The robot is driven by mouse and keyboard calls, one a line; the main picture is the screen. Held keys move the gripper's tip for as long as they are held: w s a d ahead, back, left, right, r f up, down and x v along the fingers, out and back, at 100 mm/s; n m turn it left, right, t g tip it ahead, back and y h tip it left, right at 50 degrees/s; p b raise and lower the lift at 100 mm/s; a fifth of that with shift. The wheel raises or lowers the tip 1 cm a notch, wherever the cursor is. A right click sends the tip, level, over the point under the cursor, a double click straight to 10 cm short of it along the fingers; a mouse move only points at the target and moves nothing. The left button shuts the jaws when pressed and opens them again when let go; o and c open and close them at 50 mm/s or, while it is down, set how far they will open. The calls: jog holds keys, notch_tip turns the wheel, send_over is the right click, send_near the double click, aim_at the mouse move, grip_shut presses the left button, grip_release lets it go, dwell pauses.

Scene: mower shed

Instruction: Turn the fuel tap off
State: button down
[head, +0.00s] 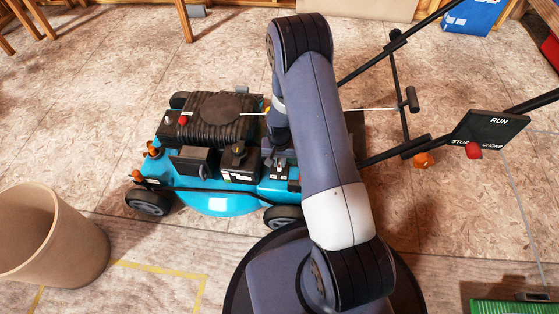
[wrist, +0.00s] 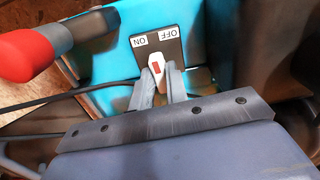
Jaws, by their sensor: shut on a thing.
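The fuel tap's dark plate (wrist: 174,50) is fixed to the blue mower body. Its OFF label (wrist: 172,32) is on the right and its ON label (wrist: 142,41) on the left, both upside down in the wrist view. The tap's small white lever with a red mark (wrist: 156,68) is between my fingertips. My gripper (wrist: 160,72) is shut on this lever. I cannot tell clearly which label the lever points to, as the fingers cover much of it. In the head view my arm hides the gripper from sight.
The blue mower (head: 225,202) stands on the board floor. A red-ended grey part (wrist: 30,55) and a dark cable (wrist: 75,92) are close to my gripper's left. A tan bin (head: 50,240) stands at left. A RUN/STOP/CHOKE panel (head: 488,128) is at right.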

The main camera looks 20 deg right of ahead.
jog(key=shift+m, duration=0.3)
jog(key=m, duration=0.4)
jog(key=shift+m, duration=0.4)
jog(key=m, duration=0.4)
jog(key=shift+b, duration=0.3)
jog(key=shift+m, duration=0.3)
jog(key=c, duration=1.4)
grip_release()
